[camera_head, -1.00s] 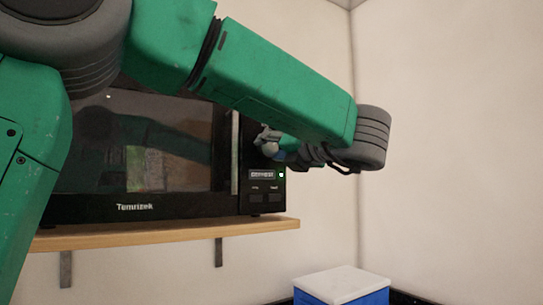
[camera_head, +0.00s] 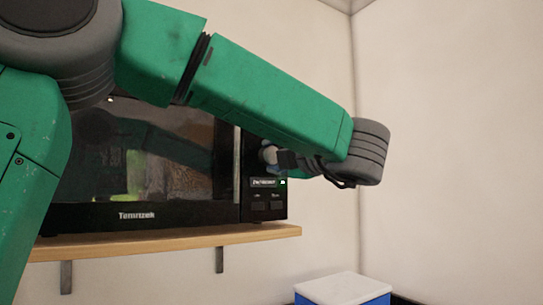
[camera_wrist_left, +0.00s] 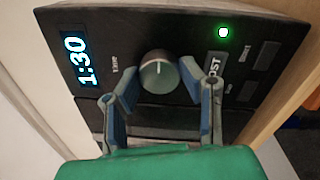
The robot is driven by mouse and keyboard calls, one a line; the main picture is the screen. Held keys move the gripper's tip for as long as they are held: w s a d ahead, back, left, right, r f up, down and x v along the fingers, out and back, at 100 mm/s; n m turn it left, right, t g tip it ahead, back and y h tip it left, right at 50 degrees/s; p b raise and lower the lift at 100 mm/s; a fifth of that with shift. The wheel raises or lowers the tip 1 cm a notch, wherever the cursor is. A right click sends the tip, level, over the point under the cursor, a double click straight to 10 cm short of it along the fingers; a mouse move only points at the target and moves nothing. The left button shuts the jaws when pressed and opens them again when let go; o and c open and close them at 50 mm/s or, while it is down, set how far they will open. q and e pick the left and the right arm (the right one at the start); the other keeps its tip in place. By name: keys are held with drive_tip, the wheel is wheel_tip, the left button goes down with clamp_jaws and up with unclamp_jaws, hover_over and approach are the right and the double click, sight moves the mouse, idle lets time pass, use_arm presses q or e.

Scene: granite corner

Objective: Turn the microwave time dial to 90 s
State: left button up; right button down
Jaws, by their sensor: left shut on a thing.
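The microwave (camera_head: 120,212) is black and sits on a wooden shelf. Its round grey time dial (camera_wrist_left: 158,70) shows in the wrist view, with a pale pointer mark and the word "TIME" beside it. The display (camera_wrist_left: 77,60) on the panel reads 1:30 in lit digits. My left gripper (camera_wrist_left: 161,76) is shut on the dial, with one blue-grey finger on each side of it. In the head view my left gripper (camera_head: 277,157) is at the control panel, partly hidden by my forearm. My right gripper is not in view.
A green light (camera_wrist_left: 222,32) glows on the panel near several dark buttons (camera_wrist_left: 264,55). The shelf (camera_head: 170,240) runs under the microwave. A blue box with a white lid (camera_head: 343,287) stands lower right. Bare wall (camera_head: 450,150) lies to the right.

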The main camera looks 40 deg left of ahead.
use_arm(q)
drive_tip(key=shift+w+d+f+m, duration=0.15)
drive_tip(key=shift+f+m, duration=0.1)
drive_tip(key=shift+m, duration=0.15)
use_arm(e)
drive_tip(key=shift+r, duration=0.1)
use_arm(q)
drive_tip(key=o, duration=1.1)
drive_tip(key=shift+d, duration=0.1)
drive_tip(key=shift+o, duration=0.2)
drive_tip(key=v, duration=1.2)
drive_tip(key=shift+w, duration=0.2)
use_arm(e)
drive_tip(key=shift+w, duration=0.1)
